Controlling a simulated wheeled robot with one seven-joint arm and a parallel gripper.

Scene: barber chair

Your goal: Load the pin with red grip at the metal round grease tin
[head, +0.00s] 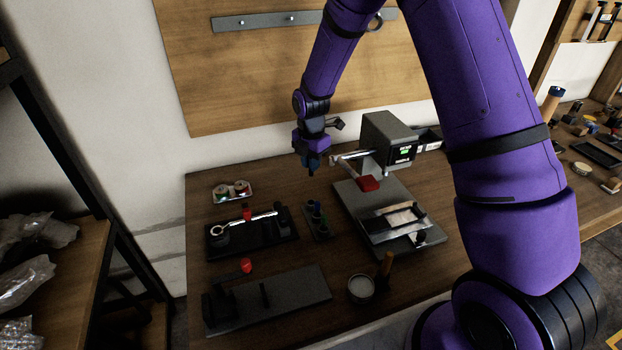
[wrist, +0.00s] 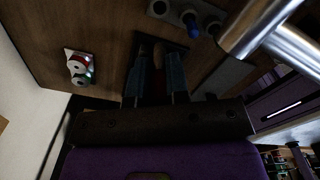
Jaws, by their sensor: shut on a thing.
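My gripper (head: 312,168) hangs above the back of the bench, left of the grey machine. In the wrist view, its two fingers (wrist: 157,80) are closed on a dark reddish piece, which I take for the pin with red grip (wrist: 158,55); it is shaded and mostly hidden between them. The metal round grease tin (head: 361,288) stands open near the bench's front edge, well in front of my gripper, with a wooden handle (head: 385,265) beside or in it; I cannot tell which.
A small rack (head: 318,222) holds green, blue and dark pegs. A black tray (head: 265,236) with a red-topped part, a grey plate (head: 290,295) with a red knob and a spool tray (head: 232,192) stand left. The grey machine (head: 388,140) has a red block in front.

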